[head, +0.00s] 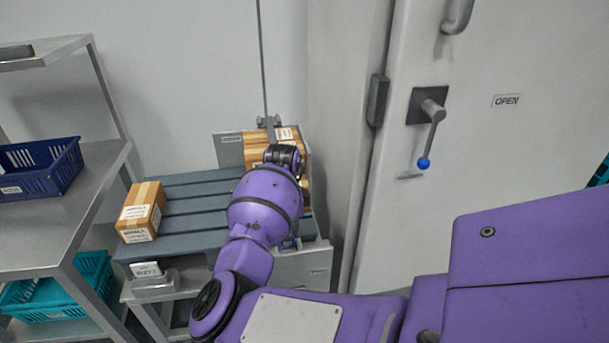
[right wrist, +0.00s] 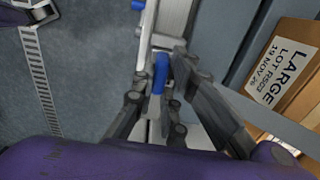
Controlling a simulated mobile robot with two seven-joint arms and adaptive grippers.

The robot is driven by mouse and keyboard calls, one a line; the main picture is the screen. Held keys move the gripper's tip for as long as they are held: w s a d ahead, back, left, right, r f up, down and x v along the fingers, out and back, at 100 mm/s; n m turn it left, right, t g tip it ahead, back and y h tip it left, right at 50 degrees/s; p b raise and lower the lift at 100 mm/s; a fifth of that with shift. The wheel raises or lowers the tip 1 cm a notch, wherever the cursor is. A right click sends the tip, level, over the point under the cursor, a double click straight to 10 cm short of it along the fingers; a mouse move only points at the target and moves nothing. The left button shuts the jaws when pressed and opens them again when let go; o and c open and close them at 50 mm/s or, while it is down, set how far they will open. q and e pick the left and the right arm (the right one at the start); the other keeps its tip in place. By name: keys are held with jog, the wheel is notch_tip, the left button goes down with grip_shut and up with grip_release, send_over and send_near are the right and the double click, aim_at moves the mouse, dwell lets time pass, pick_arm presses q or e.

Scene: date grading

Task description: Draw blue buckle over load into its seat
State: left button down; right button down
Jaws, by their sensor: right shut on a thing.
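My right gripper (right wrist: 160,88) is shut on a blue buckle (right wrist: 160,70), seen in the right wrist view. A pale metal bar or plate (right wrist: 174,20) runs just beyond the fingertips. Which part is the seat I cannot tell. In the head view my right arm reaches over the slatted grey pallet (head: 190,206), and its wrist hides the fingers. The load is a brown box at the back of the pallet (head: 256,153); a carton labelled LARGE (right wrist: 300,85) shows to the right in the wrist view. My left gripper is out of view.
A small box (head: 142,211) sits at the pallet's left. Blue (head: 45,166) and teal crates (head: 60,288) stand on the metal shelving at left. A large door (head: 470,150) with a blue-tipped lever stands at right. A ridged strip (right wrist: 40,85) lies left in the wrist view.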

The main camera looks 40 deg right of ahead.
jog(key=shift+s+d+f, duration=0.1)
jog(key=shift+f, duration=0.05)
dwell(0.3)
jog(key=c, duration=1.7)
grip_release()
